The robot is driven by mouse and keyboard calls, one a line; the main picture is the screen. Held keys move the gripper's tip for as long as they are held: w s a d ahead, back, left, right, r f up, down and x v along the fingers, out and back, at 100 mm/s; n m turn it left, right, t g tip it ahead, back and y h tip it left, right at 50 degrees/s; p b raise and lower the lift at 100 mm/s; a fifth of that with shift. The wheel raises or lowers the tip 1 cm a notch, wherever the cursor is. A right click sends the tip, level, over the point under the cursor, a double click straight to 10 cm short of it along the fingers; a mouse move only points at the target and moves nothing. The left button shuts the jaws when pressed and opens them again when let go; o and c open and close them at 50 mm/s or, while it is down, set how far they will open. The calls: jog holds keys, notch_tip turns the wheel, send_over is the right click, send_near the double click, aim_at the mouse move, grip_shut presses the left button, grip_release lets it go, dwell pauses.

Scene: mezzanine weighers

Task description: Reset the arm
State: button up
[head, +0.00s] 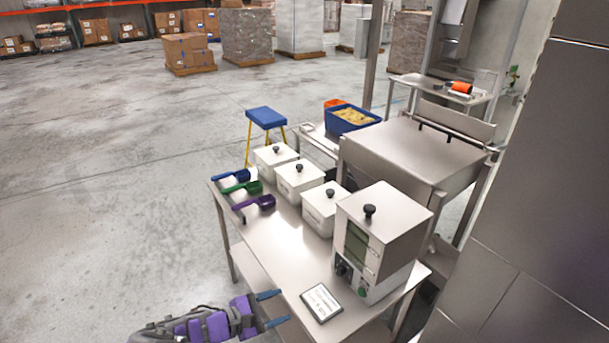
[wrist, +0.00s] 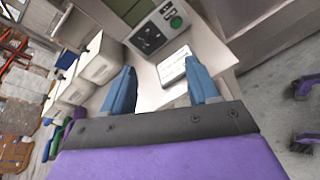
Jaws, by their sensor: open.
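My gripper (head: 272,308) is at the bottom of the head view, at the near edge of the steel table (head: 268,243). Its two blue fingers are spread apart with nothing between them. In the wrist view my gripper (wrist: 162,90) is also open and empty, with the placard and the control panel beyond the fingertips. My purple and grey arm reaches in from the bottom left of the head view. I cannot tell whether the fingers touch the table.
A white weigher (head: 378,240) with a screen stands at the table's near right, a small placard (head: 321,303) before it. Several white lidded bins (head: 299,181) line the back. Blue, green (head: 241,187) and purple scoops lie at the left edge. Open floor (head: 120,180) lies left.

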jog(key=s+d+r+m+g, duration=0.2)
jog(key=d+r+m+g, duration=0.25)
jog(key=d+r, duration=0.4)
jog(key=s+d+r+m+g, duration=0.25)
jog(key=d+r+m, duration=0.35)
jog(key=d, duration=0.6)
jog(key=s+d+r+m+g+y, duration=0.1)
jog(key=s+d+m+g+y, duration=0.2)
jog(key=s, duration=0.5)
jog(key=s+d+r+m+g+y, duration=0.15)
jog(key=s+d+m+y, duration=0.25)
jog(key=s, duration=0.4)
jog(key=s+a+m+t+y, duration=0.1)
jog(key=s+a+y, duration=0.4)
jog(key=s, duration=0.4)
jog(key=shift+s+t, duration=0.35)
jog(key=shift+s, duration=0.05)
jog(key=shift+a+f+m, duration=0.1)
jog(key=shift+m, duration=0.15)
